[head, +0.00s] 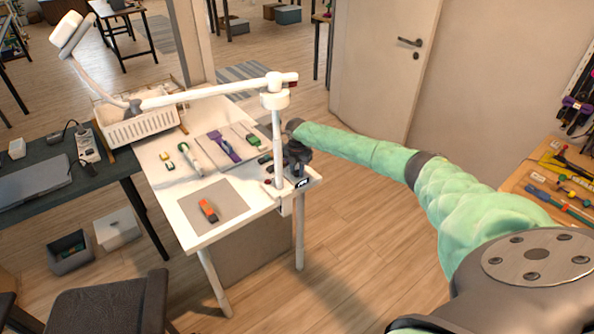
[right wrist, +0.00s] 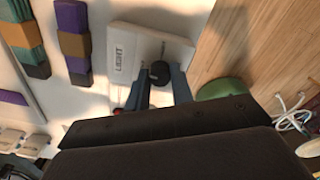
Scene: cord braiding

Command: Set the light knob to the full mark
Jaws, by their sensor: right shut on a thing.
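The black light knob (right wrist: 159,70) sits on a white box labelled LIGHT (right wrist: 125,55) in the right wrist view. My right gripper (right wrist: 160,76) is shut on the knob, one blue-grey finger on each side. A thin dark line shows on the box just beyond the knob; the full mark cannot be made out. In the head view my right gripper (head: 298,158) is at the right corner of the white table (head: 215,232), by the lamp post, and hides the knob. A white jointed lamp (head: 205,95) reaches over the table to the left. My left gripper is not in view.
Several cord bundles and tools lie on the table, including a purple one (head: 224,147). An orange piece (head: 208,210) lies on a grey mat (head: 228,200). A white basket (head: 140,125) stands at the back left. The floor right of the table is clear.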

